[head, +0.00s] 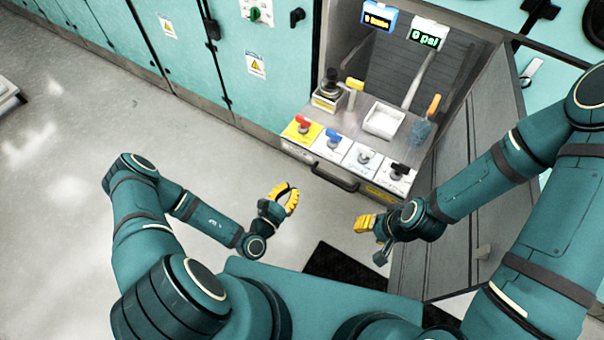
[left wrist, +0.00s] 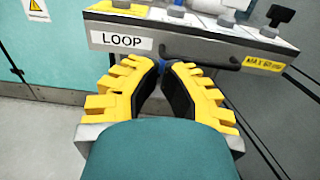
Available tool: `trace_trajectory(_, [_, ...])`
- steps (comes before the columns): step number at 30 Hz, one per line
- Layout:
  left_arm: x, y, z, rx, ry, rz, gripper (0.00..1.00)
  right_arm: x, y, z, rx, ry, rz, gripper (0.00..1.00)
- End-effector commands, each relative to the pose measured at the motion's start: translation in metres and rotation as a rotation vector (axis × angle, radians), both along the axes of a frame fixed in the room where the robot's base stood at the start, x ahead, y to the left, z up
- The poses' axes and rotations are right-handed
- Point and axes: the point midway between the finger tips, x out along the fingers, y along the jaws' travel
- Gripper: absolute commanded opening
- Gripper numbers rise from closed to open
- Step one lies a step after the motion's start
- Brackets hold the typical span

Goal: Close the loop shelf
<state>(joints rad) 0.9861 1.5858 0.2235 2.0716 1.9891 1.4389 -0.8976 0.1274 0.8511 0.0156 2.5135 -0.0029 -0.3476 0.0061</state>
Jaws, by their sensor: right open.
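The loop shelf (head: 352,105) is a grey shelf pulled out from the cabinet, with a dark handle (head: 335,179) on its front. In the left wrist view its front (left wrist: 185,45) carries a "LOOP" label, with the handle (left wrist: 205,63) beyond my fingertips. My left gripper (head: 286,198), with yellow fingers, is in front of the shelf, left of the handle and apart from it in the head view. Its fingertips (left wrist: 161,64) look close together, with a narrow gap between the pads. My right gripper (head: 370,224) is open, lower right of the handle.
On the shelf are red (head: 302,125), blue (head: 333,135), white (head: 364,156) and black (head: 397,171) valves and a white tray (head: 384,121). A grey door (head: 455,195) hangs open on the right. Two small displays (head: 430,35) are above.

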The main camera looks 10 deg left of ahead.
Motion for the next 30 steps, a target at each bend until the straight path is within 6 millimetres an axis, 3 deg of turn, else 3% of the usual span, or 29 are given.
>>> trace_trajectory(18, [0.103,-0.035,-0.001,0.000,-0.003,-0.007,0.00,0.004,-0.001,-0.023,-0.002,-0.009,-0.003,0.46])
trace_trajectory(24, [0.123,-0.041,0.000,0.000,-0.002,-0.006,0.00,0.005,-0.001,-0.028,-0.003,-0.013,-0.003,0.46])
trace_trajectory(30, [0.128,-0.042,0.001,-0.001,-0.002,-0.006,0.00,0.006,-0.001,-0.028,-0.003,-0.014,-0.003,0.46])
